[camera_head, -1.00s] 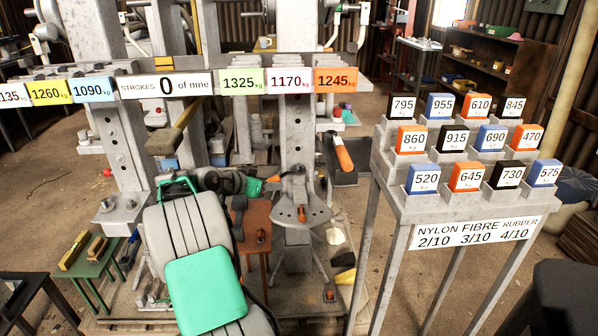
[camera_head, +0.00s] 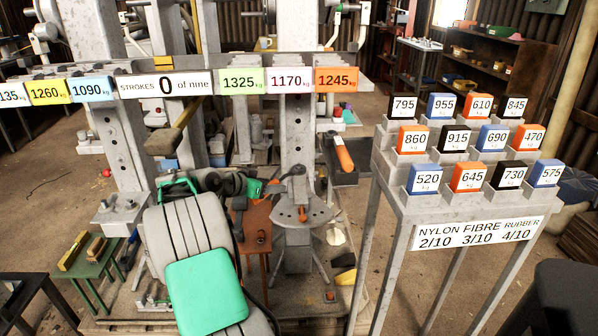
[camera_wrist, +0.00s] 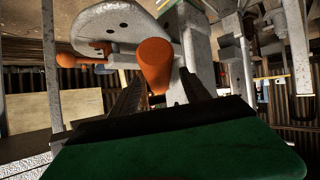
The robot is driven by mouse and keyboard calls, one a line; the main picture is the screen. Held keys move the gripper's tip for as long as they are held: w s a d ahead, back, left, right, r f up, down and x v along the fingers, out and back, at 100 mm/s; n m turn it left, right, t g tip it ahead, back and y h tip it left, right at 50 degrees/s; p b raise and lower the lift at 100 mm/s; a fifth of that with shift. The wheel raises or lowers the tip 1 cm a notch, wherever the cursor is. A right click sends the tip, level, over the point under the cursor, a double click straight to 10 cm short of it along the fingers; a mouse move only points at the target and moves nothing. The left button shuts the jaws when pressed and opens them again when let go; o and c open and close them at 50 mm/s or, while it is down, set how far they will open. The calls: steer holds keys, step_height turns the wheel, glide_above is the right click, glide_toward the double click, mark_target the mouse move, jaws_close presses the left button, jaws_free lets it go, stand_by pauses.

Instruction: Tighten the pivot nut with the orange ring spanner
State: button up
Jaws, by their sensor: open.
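In the wrist view a thick orange handle (camera_wrist: 155,62) points toward the camera, between and beyond the two dark fingers of my gripper (camera_wrist: 162,88). The fingers are apart, and I see no grip on the handle. I cannot tell whether it is the ring spanner's. In the head view my gripper (camera_head: 279,188) is small and partly hidden by my arm, near the round grey plate (camera_head: 318,212) on its stand. A small orange piece (camera_head: 302,214) shows at that plate. Another orange handle (camera_head: 343,153) lies to the upper right. I cannot make out the pivot nut.
A grey stepped rack (camera_head: 480,203) with numbered blocks stands at right. A rail of weight labels crosses above, with a sign (camera_head: 165,84) reading 0 strokes of nine. Grey posts stand behind my gripper. A small green table (camera_head: 88,268) is at left.

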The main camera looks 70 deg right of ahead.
steer(key=p+v, duration=0.1)
steer(key=v, duration=0.7)
steer(key=shift+d, duration=0.1)
